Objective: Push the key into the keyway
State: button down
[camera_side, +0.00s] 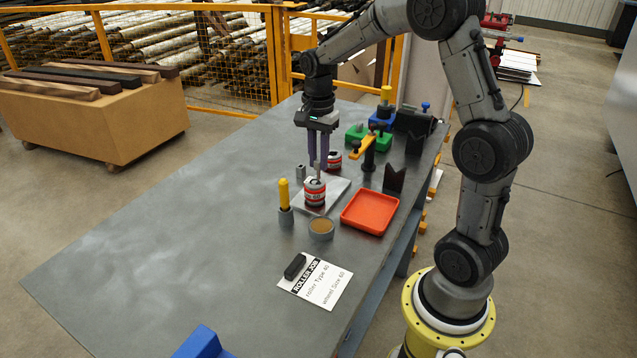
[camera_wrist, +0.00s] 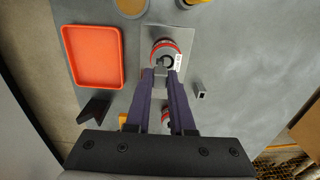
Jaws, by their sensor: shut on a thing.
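My gripper (camera_side: 318,166) is over the grey plate (camera_side: 329,199), fingers pointing down. In the wrist view its purple fingertips (camera_wrist: 162,73) are closed on a small grey key (camera_wrist: 161,71). A red and white roller with a dark top (camera_side: 315,192) stands upright on the plate, just below and in front of the fingertips. It also shows in the wrist view (camera_wrist: 166,48), with a round dark bore on top. The key is at the near edge of that bore. I cannot tell whether it is in the keyway, which is partly hidden by key and fingers.
A second red roller (camera_side: 333,161) stands behind the fingers. A small grey block (camera_side: 300,173) is beside the plate. An orange tray (camera_side: 369,213), a round brown-topped cup (camera_side: 321,228) and a yellow-handled tool (camera_side: 284,195) stand nearby. The table's left side is clear.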

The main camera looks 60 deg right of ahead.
aim_at(319, 169)
jog(key=shift+f, duration=2.15)
dwell(0.8)
jog(key=c, duration=0.7)
grip_release()
